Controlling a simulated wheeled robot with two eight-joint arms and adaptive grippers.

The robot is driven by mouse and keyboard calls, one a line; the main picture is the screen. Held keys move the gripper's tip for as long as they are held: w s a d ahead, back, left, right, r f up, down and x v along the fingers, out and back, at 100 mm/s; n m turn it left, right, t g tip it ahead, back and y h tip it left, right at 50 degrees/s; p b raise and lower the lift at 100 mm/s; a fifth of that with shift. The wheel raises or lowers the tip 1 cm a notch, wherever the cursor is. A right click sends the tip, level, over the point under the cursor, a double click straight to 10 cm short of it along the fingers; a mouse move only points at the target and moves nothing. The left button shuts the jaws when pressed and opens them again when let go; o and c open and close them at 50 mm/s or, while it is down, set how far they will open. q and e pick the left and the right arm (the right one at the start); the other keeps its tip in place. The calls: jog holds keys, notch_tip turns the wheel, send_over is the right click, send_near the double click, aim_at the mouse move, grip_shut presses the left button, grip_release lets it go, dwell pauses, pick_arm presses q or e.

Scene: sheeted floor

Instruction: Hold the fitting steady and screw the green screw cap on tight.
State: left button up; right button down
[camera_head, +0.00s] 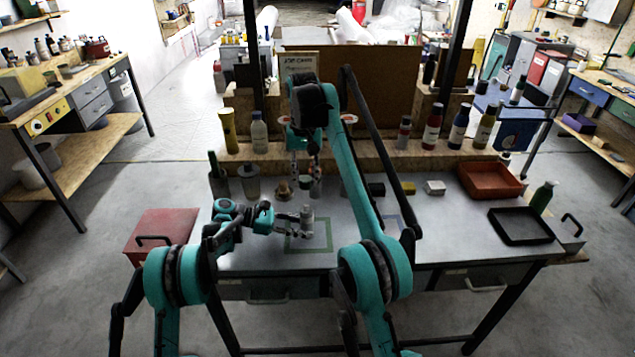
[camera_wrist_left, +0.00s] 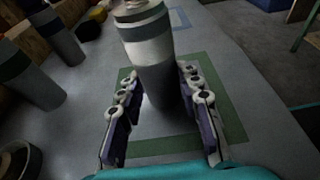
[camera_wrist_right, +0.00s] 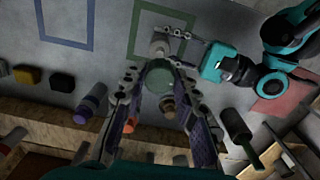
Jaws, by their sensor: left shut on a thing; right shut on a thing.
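The fitting (camera_head: 307,220) is a grey upright cylinder at the green square outline (camera_head: 331,243) on the table. My left gripper (camera_head: 299,222) is shut on it; in the left wrist view the fitting (camera_wrist_left: 151,62) stands between the fingers. My right gripper (camera_head: 304,170) is raised behind the fitting in the head view, pointing down. In the right wrist view the round green screw cap (camera_wrist_right: 159,76) is between its fingertips, and it is shut on it. The fitting's top (camera_wrist_right: 160,46) shows beyond the cap, apart from it in the picture. The cap is not clear in the head view.
Grey cylinders and bottles stand left of the work spot, including a bottle (camera_head: 258,132) on the rear ledge. A red tray (camera_head: 490,180) and black tray (camera_head: 520,226) lie at the right. A red box (camera_head: 162,231) stands left. The table right of the fitting is mostly clear.

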aim_at(306, 205)
jog(key=c, duration=2)
grip_release()
grip_shut()
jog(key=shift+f, duration=2.9)
jog(key=shift+f, duration=0.2)
jog(key=shift+f, duration=0.2)
jog(key=shift+f, duration=0.75)
